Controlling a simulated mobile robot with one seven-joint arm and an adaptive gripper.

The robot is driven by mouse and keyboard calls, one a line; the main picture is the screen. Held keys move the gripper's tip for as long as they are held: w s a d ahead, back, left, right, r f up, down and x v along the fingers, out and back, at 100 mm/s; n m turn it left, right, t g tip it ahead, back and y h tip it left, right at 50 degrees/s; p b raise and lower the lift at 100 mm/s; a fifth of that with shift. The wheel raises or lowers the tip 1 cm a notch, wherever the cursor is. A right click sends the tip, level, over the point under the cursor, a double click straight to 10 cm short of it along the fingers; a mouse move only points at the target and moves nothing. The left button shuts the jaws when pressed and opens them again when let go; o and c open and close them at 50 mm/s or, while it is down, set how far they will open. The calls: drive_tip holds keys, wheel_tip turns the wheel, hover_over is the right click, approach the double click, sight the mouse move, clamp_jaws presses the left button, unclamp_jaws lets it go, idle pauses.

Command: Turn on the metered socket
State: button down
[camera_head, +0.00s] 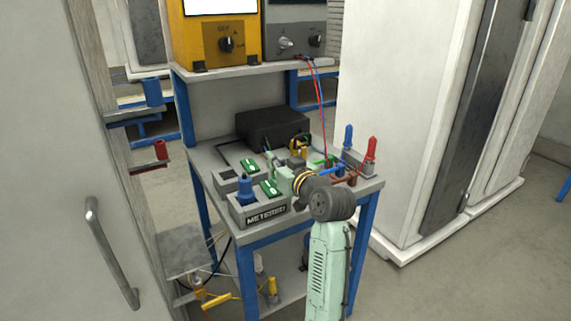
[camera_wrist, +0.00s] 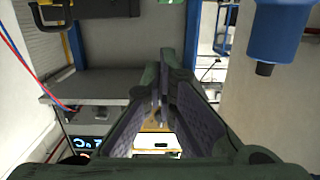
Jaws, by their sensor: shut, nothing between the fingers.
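The metered socket (camera_head: 258,212) is a grey box marked METERED at the front left of the table. A blue plug (camera_head: 245,190) stands upright on it. A green rocker switch (camera_head: 270,188) sits on its top, right of the plug; its on or off position is too small to tell. My gripper (camera_head: 268,153) is above the table, behind and close to that switch, and my wrist partly covers the area to its right. In the wrist view my fingers (camera_wrist: 164,58) come together with nothing held. A large blue cylinder (camera_wrist: 278,35) shows at the upper right there.
A similar box with a green switch (camera_head: 249,166) stands behind the metered socket. A black box (camera_head: 272,127) is at the back. Red and blue upright connectors (camera_head: 370,148) stand at the right. A shelf (camera_head: 250,70) carries a yellow instrument (camera_head: 218,40). A white cabinet (camera_head: 400,130) closes the right side.

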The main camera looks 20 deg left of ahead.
sight(274, 183)
drive_tip(key=shift+w+a+f+p, duration=0.1)
drive_tip(key=shift+f+p, duration=0.2)
drive_tip(key=shift+f, duration=1.7)
drive_tip(key=shift+w+a+f+b, duration=0.1)
drive_tip(key=shift+a+f+b, duration=0.05)
drive_tip(key=shift+f+b, duration=0.35)
drive_tip(key=shift+w+a+f+b, duration=0.1)
drive_tip(key=shift+f+b, duration=0.15)
drive_tip(key=shift+b, duration=0.3)
drive_tip(key=shift+w+a+r, duration=0.1)
drive_tip(key=shift+r, duration=0.1)
drive_tip(key=r+p, duration=0.2)
drive_tip(key=r, duration=0.1)
drive_tip(key=r+p, duration=0.1)
drive_tip(key=r, duration=0.1)
drive_tip(key=shift+w+a+p, duration=0.15)
drive_tip(key=shift+a+p, duration=0.2)
drive_tip(key=shift+p, duration=0.05)
drive_tip(key=shift+s+d+f+b, duration=0.1)
drive_tip(key=shift+s+d+b, duration=0.2)
drive_tip(key=shift+d+b, duration=0.2)
drive_tip(key=shift+s+d+f+b, duration=0.1)
drive_tip(key=shift+s+d+b, duration=0.2)
drive_tip(key=shift+d+b, duration=0.2)
drive_tip(key=s+d+r+b, duration=0.1)
drive_tip(key=s+d+r, duration=0.2)
drive_tip(key=s+d, duration=0.1)
drive_tip(key=shift+s+d+b, duration=0.25)
drive_tip(key=shift+d+b, duration=0.05)
drive_tip(key=shift+d, duration=0.5)
